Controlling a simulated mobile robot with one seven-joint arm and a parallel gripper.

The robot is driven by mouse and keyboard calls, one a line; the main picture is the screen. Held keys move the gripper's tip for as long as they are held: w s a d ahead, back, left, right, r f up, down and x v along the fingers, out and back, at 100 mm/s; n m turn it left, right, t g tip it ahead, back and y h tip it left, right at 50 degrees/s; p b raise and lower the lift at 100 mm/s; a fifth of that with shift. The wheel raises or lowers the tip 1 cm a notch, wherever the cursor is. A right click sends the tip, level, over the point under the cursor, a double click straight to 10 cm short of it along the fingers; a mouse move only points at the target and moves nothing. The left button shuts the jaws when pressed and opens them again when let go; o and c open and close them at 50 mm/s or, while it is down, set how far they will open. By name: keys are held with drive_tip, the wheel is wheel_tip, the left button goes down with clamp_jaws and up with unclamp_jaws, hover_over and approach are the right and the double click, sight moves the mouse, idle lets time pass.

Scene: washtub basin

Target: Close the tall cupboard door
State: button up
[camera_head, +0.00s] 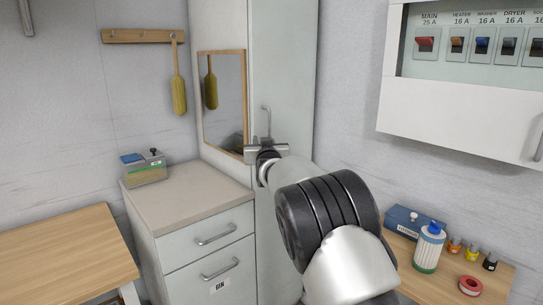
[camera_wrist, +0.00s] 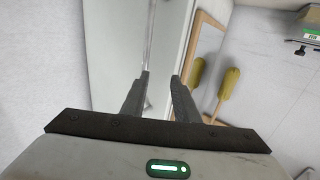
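The tall cupboard (camera_head: 221,25) is pale grey-white and stands at the back middle of the head view, with a mirror on its left side panel. Its door (camera_head: 288,60) faces front and has a vertical metal handle (camera_head: 266,118). The door looks shut or nearly so; I cannot tell if a small gap remains. In the wrist view the door (camera_wrist: 112,45) is at left, with a narrow vertical line at its edge. My gripper (camera_wrist: 162,76) is open and empty, its fingers near that edge.
The mirror (camera_head: 222,95) shows beside the fingers in the wrist view (camera_wrist: 207,62). A drawer cabinet (camera_head: 190,195) stands left of the cupboard, holding a small device (camera_head: 143,172). A side table (camera_head: 400,246) at right carries a bottle (camera_head: 428,248). A breaker box (camera_head: 450,112) hangs above.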

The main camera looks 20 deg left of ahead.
drive_tip(key=d+v, duration=0.1)
drive_tip(key=v, duration=1.2)
drive_tip(key=shift+w+d+p, duration=0.2)
drive_tip(key=shift+d+p, duration=0.1)
drive_tip(key=shift+p, duration=0.05)
